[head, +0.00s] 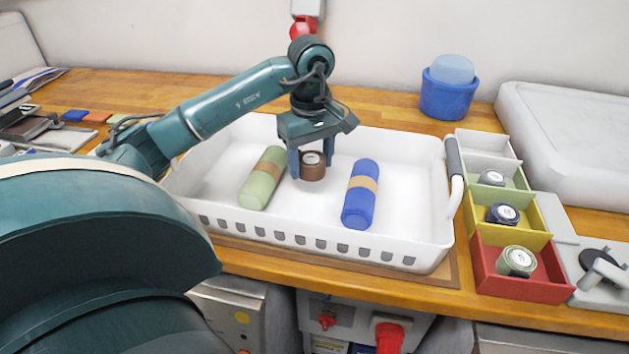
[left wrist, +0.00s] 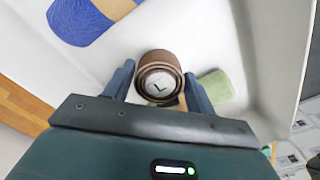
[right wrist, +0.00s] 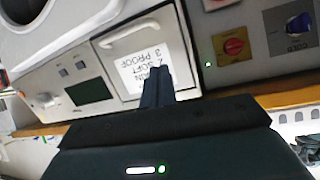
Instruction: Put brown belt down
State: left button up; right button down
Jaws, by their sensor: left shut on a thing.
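The brown belt (head: 312,171) is a tight roll with a white label on top, marked with an L in the left wrist view (left wrist: 158,82). My left gripper (head: 311,160) points down into the white basket (head: 420,238), its two fingers on either side of the belt and shut on it. The belt is upright, between a green roll (head: 262,178) and a blue roll (head: 360,194). I cannot tell whether its underside touches the basket floor. My right gripper (right wrist: 158,88) shows only in the right wrist view, with its fingers together and nothing between them, before a grey cabinet front.
Right of the basket stand coloured bins; the red bin (head: 523,282), yellow bin (head: 530,238) and green bin (head: 512,177) each hold a rolled belt. A blue tub (head: 449,97) stands behind. The basket has free floor right of the blue roll.

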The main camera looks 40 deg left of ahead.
aim_at(312, 193)
pick_arm(q)
notch_tip(312, 193, down, 5)
jog(key=shift+r, duration=0.15)
jog(key=shift+f, duration=0.25)
jog(key=shift+f, duration=0.1)
jog(key=shift+f, duration=0.15)
jog(key=o, duration=1)
jog(key=shift+o, duration=0.2)
